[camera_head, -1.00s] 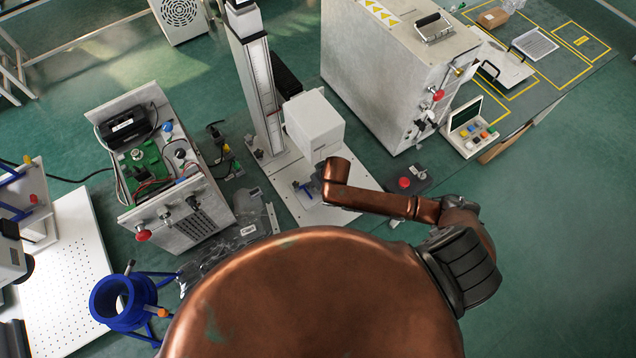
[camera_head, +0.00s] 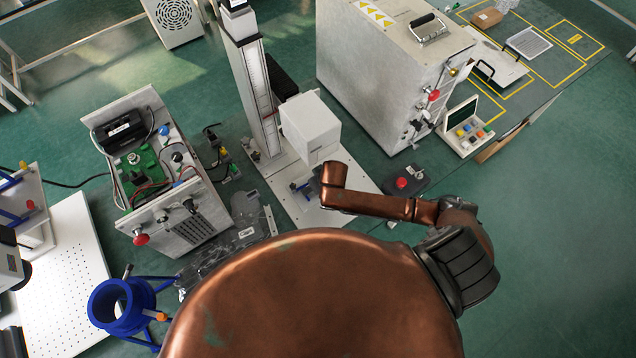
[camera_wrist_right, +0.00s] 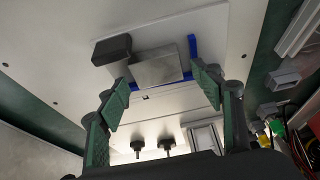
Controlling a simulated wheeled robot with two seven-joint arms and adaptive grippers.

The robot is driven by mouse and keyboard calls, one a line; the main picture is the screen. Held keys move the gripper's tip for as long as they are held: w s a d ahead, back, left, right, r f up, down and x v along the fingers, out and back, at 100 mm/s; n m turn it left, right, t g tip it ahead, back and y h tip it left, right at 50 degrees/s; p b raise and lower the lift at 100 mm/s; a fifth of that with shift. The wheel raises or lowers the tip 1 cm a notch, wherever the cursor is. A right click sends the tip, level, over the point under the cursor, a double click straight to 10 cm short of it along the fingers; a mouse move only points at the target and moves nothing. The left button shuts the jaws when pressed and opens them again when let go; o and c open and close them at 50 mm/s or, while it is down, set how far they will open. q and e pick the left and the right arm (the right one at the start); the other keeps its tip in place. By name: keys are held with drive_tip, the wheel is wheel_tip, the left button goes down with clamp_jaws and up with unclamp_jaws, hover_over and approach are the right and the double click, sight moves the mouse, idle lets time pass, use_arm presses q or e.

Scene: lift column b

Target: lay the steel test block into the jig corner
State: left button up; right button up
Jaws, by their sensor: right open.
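The steel test block (camera_wrist_right: 156,68) is a plain grey block on the white base plate in the right wrist view. The blue jig corner (camera_wrist_right: 193,46) has one bar to the right of the block and another along its near edge; I cannot tell whether they touch. My right gripper (camera_wrist_right: 161,92) is open, its green pads apart on the near side of the block, with nothing held. In the head view my copper right arm hides the gripper and block; a bit of blue jig (camera_head: 301,186) shows beside it. My left gripper is not in view.
A dark block (camera_wrist_right: 111,50) lies left of the steel block. A white box-shaped head (camera_head: 310,125) on a column (camera_head: 255,95) stands over the plate (camera_head: 345,210). A red stop button (camera_head: 402,183) and a large grey cabinet (camera_head: 390,75) stand to the right.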

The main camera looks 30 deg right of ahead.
drive_tip(key=v, duration=1.1)
drive_tip(key=shift+r+p, duration=0.2)
drive_tip(key=shift+p, duration=0.2)
drive_tip(key=shift+s, duration=0.1)
